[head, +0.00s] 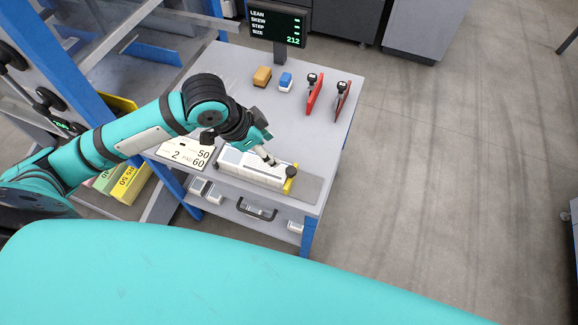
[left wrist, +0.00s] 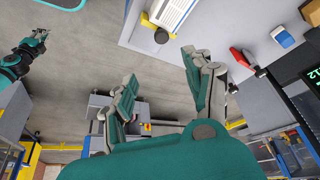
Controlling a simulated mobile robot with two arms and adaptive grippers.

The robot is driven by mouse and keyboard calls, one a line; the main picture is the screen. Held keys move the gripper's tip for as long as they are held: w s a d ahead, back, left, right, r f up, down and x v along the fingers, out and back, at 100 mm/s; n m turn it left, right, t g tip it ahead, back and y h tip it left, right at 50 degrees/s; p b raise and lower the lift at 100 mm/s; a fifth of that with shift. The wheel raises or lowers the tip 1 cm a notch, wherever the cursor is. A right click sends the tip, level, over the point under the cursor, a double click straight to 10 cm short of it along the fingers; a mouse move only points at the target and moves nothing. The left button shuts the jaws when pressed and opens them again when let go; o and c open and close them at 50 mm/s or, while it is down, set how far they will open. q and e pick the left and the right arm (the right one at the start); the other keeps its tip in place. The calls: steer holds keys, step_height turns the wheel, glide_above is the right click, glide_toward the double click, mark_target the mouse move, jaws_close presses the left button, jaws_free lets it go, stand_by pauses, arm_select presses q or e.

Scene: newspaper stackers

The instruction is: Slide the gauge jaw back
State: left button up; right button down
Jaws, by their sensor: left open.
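The gauge (head: 250,169) is a long pale block lying along the front of the grey table. Its yellow jaw (head: 290,184) with a black knob (head: 291,171) stands at its right end. In the left wrist view the yellow jaw (left wrist: 146,20) and black knob (left wrist: 161,36) show at the top, beside the pale gauge body (left wrist: 174,10). My left gripper (head: 272,160) is above the gauge, just left of the knob in the head view. Its fingers (left wrist: 159,66) are spread and empty. My right gripper (left wrist: 40,36) shows small at the wrist view's upper left, its fingers too small to judge.
The table (head: 310,140) also holds an orange block (head: 262,76), a blue-and-white block (head: 285,82), two red-handled tools (head: 314,95) and a number card (head: 187,153). A display (head: 276,23) stands behind.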

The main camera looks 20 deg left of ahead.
mark_target(290, 170)
arm_select(q)
steer(key=x, duration=1)
steer(key=a+p+x, duration=0.1)
steer(key=x, duration=0.5)
steer(key=shift+f, duration=0.15)
jaws_close()
